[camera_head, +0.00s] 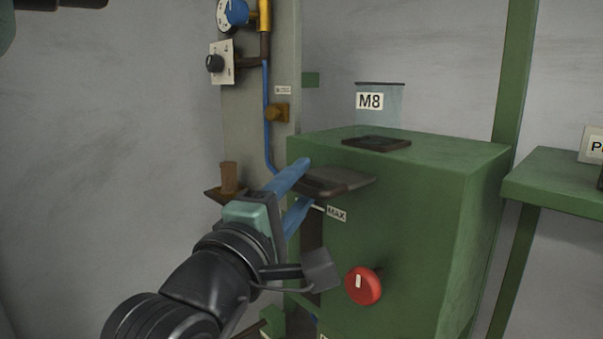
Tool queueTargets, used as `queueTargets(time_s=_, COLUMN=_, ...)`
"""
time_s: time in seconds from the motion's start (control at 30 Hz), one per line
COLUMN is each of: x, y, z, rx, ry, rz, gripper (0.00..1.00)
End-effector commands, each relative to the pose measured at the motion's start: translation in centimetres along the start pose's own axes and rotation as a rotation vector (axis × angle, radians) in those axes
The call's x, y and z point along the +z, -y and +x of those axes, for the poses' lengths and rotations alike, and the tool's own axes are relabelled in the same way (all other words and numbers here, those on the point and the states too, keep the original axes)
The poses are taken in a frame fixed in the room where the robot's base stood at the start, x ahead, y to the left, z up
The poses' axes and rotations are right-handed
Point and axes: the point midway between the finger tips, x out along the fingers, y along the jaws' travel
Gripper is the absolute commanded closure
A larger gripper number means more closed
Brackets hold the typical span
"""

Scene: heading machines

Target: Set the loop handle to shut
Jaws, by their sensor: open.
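I cannot make out a loop handle for certain; it may be hidden behind my arm and gripper. My gripper (304,184) has two blue fingers, which are apart with nothing seen between them. It is at the front left edge of the green machine (420,230), close to a dark grey-brown ledge (340,181) that juts from the machine's front. A dark upright slot runs down the machine's front beside a "MAX" label (337,214). My gripper and wrist cover part of this slot. Whether the fingers touch anything I cannot tell.
A red round knob (363,286) sticks out of the machine's front, right of my wrist. A green bench (560,178) stands right.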

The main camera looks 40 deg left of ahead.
Motion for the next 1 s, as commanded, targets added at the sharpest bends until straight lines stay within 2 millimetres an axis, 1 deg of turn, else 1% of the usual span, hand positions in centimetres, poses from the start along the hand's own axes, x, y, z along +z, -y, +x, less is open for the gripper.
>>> queueTargets(time_s=0.1, x=0.03, y=-0.02, z=0.41, rx=0.0, ry=0.001, rz=0.001, gripper=0.53)
queueTargets(time_s=0.33, x=0.02, y=0.03, z=0.42, rx=0.0, ry=0.0, rz=0.001, gripper=0.53)
queueTargets(time_s=0.47, x=0.01, y=0.01, z=0.41, rx=0.001, ry=0.0, rz=0.001, gripper=0.76)
queueTargets(time_s=0.5, x=0.01, y=0.01, z=0.41, rx=0.001, ry=0.0, rz=0.001, gripper=0.83)
queueTargets(time_s=0.6, x=0.01, y=0.01, z=0.4, rx=0.0, ry=0.0, rz=0.001, gripper=1.0)
queueTargets(time_s=1.0, x=0.0, y=0.02, z=0.39, rx=0.0, ry=0.0, rz=0.0, gripper=1.0)
